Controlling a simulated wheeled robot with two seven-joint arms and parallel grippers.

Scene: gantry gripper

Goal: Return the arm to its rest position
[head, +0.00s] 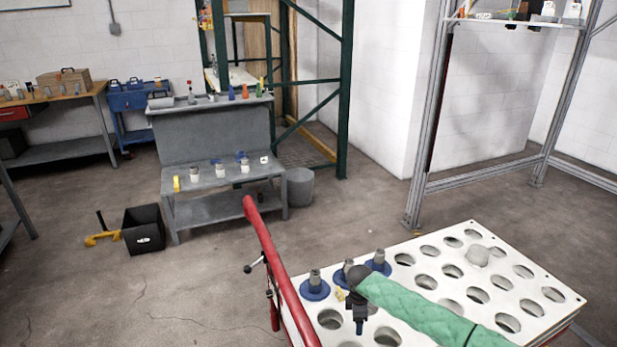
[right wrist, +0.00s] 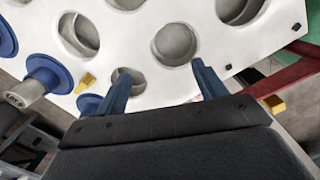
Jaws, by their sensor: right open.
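My right arm (head: 425,308), in a green sleeve, reaches in from the lower right over a white perforated plate (head: 385,242). My right gripper (head: 360,326) points down above the plate's near left part. In the right wrist view its two blue fingers (right wrist: 162,70) are spread apart with nothing between them, in front of the plate (right wrist: 205,20). My left gripper is in neither view.
Several blue-flanged grey parts (head: 314,287) stand in holes along the plate's left side, close to my right gripper. A grey lump (head: 478,256) sits on the plate. A red bar (head: 275,255) rises at the plate's left. A grey bench (head: 215,180) stands farther back.

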